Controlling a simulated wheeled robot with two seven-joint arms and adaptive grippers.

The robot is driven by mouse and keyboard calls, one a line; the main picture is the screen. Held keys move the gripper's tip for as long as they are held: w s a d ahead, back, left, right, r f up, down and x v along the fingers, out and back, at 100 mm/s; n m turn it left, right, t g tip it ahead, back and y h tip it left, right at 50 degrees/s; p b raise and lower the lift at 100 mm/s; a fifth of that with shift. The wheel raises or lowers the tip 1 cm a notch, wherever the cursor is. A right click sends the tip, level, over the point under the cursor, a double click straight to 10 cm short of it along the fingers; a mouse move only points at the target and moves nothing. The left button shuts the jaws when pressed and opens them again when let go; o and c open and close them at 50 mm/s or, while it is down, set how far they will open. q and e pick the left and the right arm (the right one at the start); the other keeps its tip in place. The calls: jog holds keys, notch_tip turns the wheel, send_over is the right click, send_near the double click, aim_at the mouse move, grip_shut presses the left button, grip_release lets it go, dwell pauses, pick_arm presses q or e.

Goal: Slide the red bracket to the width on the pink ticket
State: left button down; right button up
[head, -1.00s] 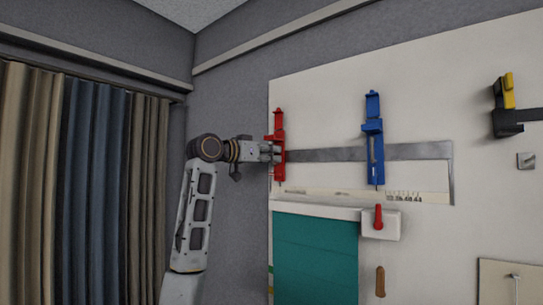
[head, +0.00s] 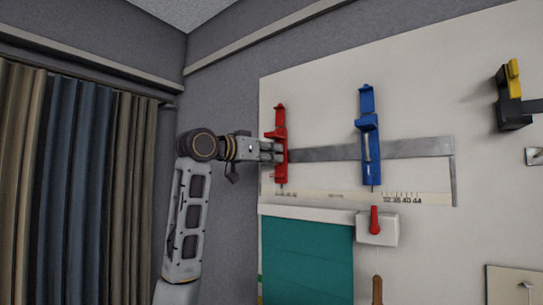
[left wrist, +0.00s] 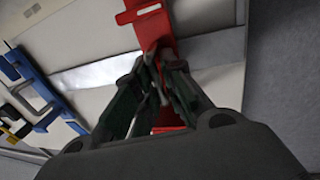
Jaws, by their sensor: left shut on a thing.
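The red bracket (head: 280,133) sits upright on the left part of a grey metal rail (head: 322,153) on the white board. My left gripper (head: 277,152) is shut on the red bracket at about rail height. The left wrist view shows the red bracket (left wrist: 157,32) between and behind my fingers (left wrist: 150,85). A blue bracket (head: 369,140) stands farther right on the same rail. A pale scale strip (head: 345,197) with numbers runs below; the digits near its right end read roughly 32 to 44, the left ones are too small. I see no pink ticket. My right gripper is not in view.
A white block with a red lever (head: 376,222) is below the blue bracket. A teal panel (head: 305,258) hangs at the lower left of the board. A black and yellow clamp (head: 514,98) is at the upper right. The rail between the brackets is clear.

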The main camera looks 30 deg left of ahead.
pick_arm(q)
jog(key=c, duration=1.6)
grip_release()
jog(key=shift+s+r, duration=0.1)
jog(key=shift+r, duration=0.05)
jog(key=shift+o, duration=0.2)
jog(key=shift+d, duration=0.15)
jog(key=v, duration=1.2)
